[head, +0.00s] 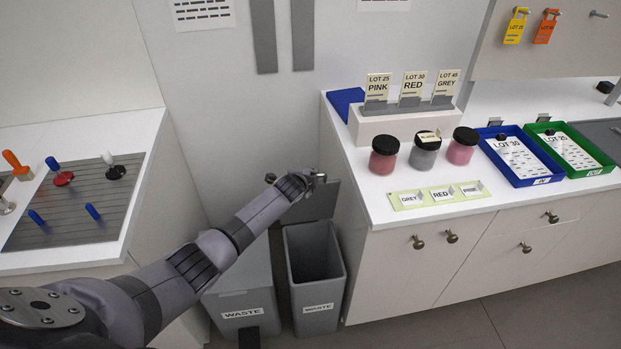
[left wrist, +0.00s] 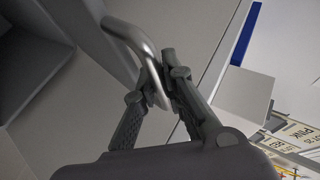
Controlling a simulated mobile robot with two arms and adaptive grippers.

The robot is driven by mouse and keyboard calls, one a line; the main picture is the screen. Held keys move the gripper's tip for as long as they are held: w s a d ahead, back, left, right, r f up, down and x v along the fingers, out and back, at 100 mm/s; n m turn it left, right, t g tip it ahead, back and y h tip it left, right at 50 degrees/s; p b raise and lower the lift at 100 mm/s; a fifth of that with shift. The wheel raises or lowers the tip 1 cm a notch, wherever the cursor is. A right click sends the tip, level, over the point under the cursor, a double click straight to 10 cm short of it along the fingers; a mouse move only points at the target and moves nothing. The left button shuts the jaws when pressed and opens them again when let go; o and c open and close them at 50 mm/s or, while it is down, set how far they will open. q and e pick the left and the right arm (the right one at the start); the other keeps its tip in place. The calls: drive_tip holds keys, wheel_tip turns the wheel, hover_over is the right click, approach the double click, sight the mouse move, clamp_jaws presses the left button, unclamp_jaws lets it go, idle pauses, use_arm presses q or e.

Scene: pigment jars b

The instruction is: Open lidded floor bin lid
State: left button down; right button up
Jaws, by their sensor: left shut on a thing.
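Two grey floor bins labelled WASTE stand between the counters. The right bin (head: 315,290) is open, and its dark inside shows from above. Its grey lid (head: 318,205) is tilted up at the back of the bin. My left gripper (head: 318,178) is at the lid's upper edge, small and partly hidden by my own wrist in the head view. In the left wrist view, the gripper (left wrist: 163,85) is shut on a bent metal bar handle (left wrist: 137,38). The lid's grey panel (left wrist: 35,60) shows beside the handle. My right gripper is out of view.
The left waste bin (head: 240,300) is beside the open one, partly behind my arm. The right counter (head: 350,185) is close to the lid and bears jars (head: 384,154) and trays. A left counter (head: 140,150) holds a tool mat. The wall is close behind.

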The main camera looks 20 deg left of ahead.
use_arm(q)
drive_tip(key=shift+r, duration=0.1)
drive_tip(key=c, duration=1.7)
unclamp_jaws()
drive_tip(key=shift+o, duration=0.2)
drive_tip(key=shift+s, duration=0.1)
drive_tip(key=v, duration=1.1)
drive_tip(key=shift+s+r, duration=0.3)
